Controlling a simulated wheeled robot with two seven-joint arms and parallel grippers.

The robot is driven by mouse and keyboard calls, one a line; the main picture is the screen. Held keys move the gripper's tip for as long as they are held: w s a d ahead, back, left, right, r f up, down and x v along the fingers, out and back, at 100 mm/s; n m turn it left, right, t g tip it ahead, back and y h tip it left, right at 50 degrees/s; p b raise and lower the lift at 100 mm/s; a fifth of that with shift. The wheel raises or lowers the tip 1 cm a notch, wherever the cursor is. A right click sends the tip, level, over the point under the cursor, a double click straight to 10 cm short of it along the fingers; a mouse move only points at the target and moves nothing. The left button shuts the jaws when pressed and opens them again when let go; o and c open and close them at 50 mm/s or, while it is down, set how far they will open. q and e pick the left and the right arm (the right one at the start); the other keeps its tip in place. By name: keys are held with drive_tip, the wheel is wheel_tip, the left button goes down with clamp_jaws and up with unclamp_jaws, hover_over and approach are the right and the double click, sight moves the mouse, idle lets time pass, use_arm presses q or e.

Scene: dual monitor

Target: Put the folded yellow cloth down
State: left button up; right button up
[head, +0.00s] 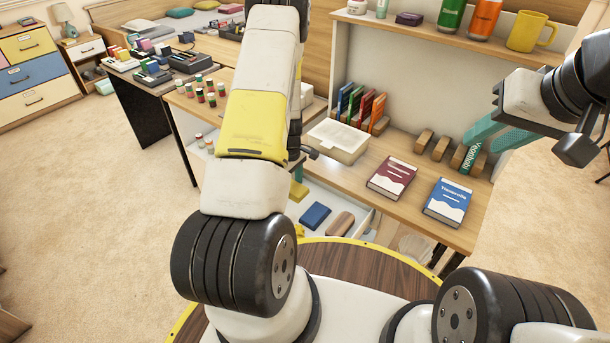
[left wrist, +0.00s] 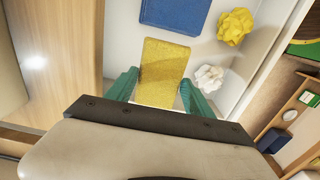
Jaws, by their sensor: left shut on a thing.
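The folded yellow cloth (left wrist: 160,62) is between the two teal fingers of my left gripper (left wrist: 158,80) in the left wrist view. The gripper is shut on it, and the cloth is over or in a white-walled drawer. I cannot tell whether the cloth touches the drawer floor.
The white drawer (head: 357,213) holds a blue folded item (head: 315,215) and a brown item (head: 341,224). The left wrist view shows crumpled yellow (left wrist: 235,26) and white (left wrist: 209,77) pieces beside the cloth. A red book (head: 392,177), a blue book (head: 448,202) and a lidded box (head: 338,140) are on the desk.

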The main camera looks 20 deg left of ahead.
sight(293, 204)
use_arm(q)
drive_tip(key=shift+f, duration=3.1)
drive_tip(key=shift+f, duration=0.1)
drive_tip(key=o, duration=1.2)
